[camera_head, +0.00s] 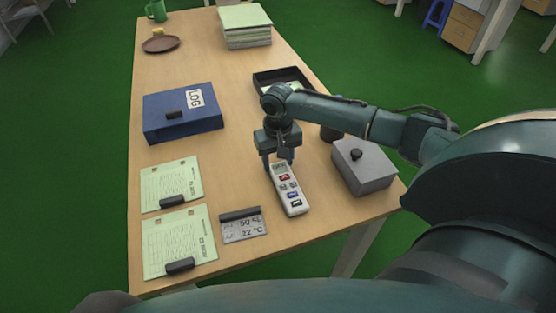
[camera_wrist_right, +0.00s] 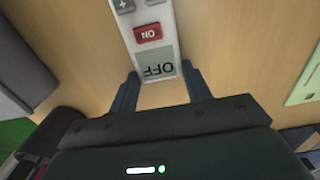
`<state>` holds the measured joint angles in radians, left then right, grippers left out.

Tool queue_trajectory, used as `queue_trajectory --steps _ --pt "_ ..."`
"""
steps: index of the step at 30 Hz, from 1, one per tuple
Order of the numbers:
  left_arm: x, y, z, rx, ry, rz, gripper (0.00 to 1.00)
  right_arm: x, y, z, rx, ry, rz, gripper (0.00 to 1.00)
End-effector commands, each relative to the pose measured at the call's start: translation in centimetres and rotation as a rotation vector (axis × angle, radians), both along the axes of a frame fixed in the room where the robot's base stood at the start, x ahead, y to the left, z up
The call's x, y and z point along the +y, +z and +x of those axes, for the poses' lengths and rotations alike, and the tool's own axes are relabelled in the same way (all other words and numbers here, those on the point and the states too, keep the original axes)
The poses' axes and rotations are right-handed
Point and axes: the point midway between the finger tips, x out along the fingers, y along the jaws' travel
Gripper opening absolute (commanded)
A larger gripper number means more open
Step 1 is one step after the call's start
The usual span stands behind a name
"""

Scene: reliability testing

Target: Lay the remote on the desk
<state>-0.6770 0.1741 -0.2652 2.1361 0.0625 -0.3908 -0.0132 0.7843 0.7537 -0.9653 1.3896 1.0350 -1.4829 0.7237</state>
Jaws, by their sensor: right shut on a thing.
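The remote (camera_head: 289,190) is a long white handset with a small grey display and coloured buttons. It is over the wooden desk (camera_head: 240,150), right of the middle, its display end at my right gripper (camera_head: 277,162). In the right wrist view the remote (camera_wrist_right: 148,35) shows its "OFF" display and a red "ON" button, with the fingers of my right gripper (camera_wrist_right: 161,82) on either side of its display end. The right gripper is shut on it. I cannot tell whether the remote touches the desk. My left gripper is not in view.
A grey box (camera_head: 364,167) stands close to the right. A blue LOG box (camera_head: 182,115), black tray (camera_head: 265,80), paper stack (camera_head: 246,30) and brown plate (camera_head: 160,45) are farther back. The desk's middle is clear.

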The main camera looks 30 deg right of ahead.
Motion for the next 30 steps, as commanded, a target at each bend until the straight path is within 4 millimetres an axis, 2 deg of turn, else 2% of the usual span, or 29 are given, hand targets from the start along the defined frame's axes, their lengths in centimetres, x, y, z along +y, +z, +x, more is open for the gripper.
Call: queue_trajectory --steps 4,5,12,20,23,26,30 --pt "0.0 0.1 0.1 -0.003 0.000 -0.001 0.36 0.0 -0.1 0.0 -0.001 0.000 0.000 0.09" --pt "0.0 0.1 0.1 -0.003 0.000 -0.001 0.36 0.0 -0.2 0.0 -0.001 0.001 0.000 0.49" --pt "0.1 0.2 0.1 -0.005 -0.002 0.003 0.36 0.0 -0.1 0.0 -0.001 0.000 0.000 0.69" --pt "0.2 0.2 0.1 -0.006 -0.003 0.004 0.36 0.0 0.0 0.0 -0.001 0.001 0.001 0.70" --pt "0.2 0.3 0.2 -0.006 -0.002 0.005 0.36 0.0 0.7 0.1 -0.003 0.001 0.001 0.70" --pt "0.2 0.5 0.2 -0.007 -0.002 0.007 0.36 0.0 2.2 0.1 -0.005 0.001 0.002 0.70" --pt "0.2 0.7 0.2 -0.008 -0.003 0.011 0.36 0.0 5.2 0.1 -0.006 0.002 0.002 0.70"
